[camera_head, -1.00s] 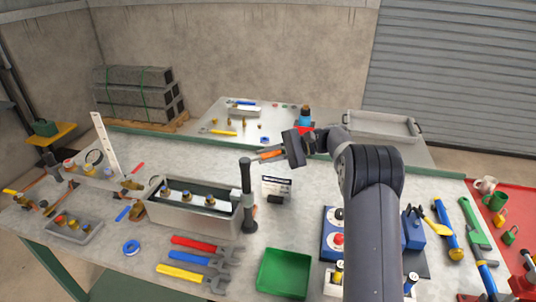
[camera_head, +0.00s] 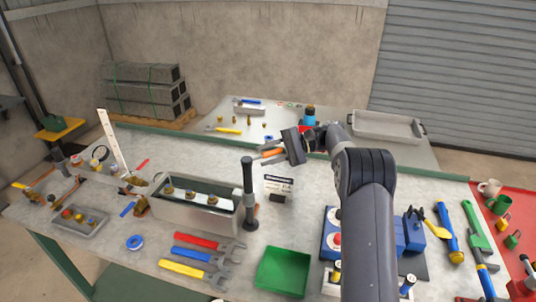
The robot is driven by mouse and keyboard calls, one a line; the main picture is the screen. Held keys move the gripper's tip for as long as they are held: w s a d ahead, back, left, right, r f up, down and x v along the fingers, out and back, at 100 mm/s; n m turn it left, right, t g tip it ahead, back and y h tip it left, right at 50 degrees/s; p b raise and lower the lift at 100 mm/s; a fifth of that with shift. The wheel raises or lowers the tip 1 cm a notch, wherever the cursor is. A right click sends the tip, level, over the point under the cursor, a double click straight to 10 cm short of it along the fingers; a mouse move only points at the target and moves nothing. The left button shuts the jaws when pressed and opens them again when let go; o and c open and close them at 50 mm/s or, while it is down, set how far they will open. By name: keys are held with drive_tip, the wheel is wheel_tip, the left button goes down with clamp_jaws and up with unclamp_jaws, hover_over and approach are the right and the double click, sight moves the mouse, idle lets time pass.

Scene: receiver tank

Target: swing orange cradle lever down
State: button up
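My gripper (camera_head: 271,153) is in the middle of the picture, above the bench and pointing left. A small orange piece (camera_head: 273,152) shows between its dark fingers; I cannot tell whether it is the cradle lever or part of the gripper. The finger gap is too small to read. A black upright post (camera_head: 249,195) with a thick dark head stands just left of the fingertips, apart from them in the picture. It stands beside a grey metal tank (camera_head: 180,213) holding several brass-topped fittings. No cradle lever can be made out for certain.
A green bin (camera_head: 284,271) and red, blue and yellow wrenches (camera_head: 208,257) lie in front. A blue fixture (camera_head: 333,232) is to the right. A second table (camera_head: 240,137) stands behind.

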drive_tip(key=shift+o, duration=0.4)
drive_tip(key=b+v, duration=0.1)
drive_tip(key=v, duration=1)
drive_tip(key=shift+a, duration=0.15)
drive_tip(key=p+x, duration=0.1)
drive_tip(key=x, duration=0.9)
drive_tip(key=shift+a, duration=0.4)
drive_tip(key=shift+d, duration=0.1)
drive_tip(key=shift+s, duration=0.1)
